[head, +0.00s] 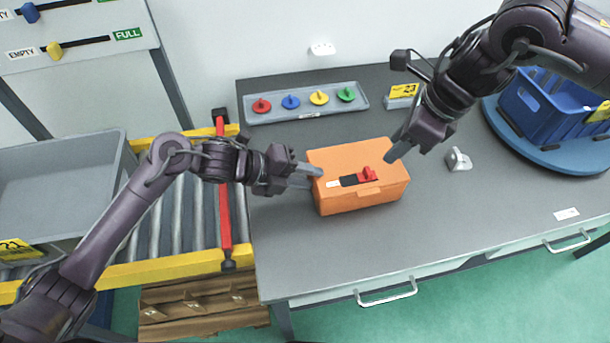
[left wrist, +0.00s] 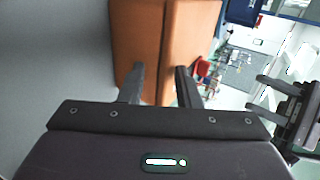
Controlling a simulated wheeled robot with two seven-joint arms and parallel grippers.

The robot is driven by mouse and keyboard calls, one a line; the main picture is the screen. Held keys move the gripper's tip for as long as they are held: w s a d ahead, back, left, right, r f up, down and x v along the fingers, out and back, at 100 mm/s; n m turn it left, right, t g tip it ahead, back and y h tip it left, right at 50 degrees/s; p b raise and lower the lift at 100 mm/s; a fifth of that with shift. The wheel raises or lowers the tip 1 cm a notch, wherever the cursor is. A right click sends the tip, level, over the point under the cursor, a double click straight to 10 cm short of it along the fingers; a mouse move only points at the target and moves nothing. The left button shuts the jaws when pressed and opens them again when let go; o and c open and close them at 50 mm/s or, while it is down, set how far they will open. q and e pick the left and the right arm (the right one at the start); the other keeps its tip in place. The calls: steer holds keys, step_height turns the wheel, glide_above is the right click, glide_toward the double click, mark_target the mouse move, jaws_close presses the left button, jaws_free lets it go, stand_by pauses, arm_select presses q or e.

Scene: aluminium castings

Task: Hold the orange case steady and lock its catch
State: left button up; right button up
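The orange case (head: 334,160) lies closed on the grey table. Its red catch (head: 367,175) sits on top beside a black and white strip; in the left wrist view the catch (left wrist: 202,70) shows right of the case (left wrist: 144,36). My left gripper (head: 308,177) is at the case's left end. Its fingers (left wrist: 161,82) are apart, one on each side of the case's seam in that view; I cannot tell whether they touch it. My right gripper (head: 396,152) is empty above the case's back right corner. In the left wrist view its two fingers (left wrist: 264,94) look apart.
A grey tray (head: 288,117) with several coloured knobs lies behind the case. A blue crate (head: 545,106) is at right. A roller conveyor (head: 188,215) adjoins the table's left.

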steer(key=shift+s, duration=0.1)
stand_by(0.3)
steer(key=c, duration=0.6)
jaws_close()
steer(key=w+d+n+g, duration=0.2)
steer(key=w+d+n, duration=0.2)
steer(key=d+n, duration=0.3)
steer(key=shift+w+r+n+g, duration=0.2)
steer(key=shift+w+n+g, duration=0.1)
steer(key=shift+n, duration=0.1)
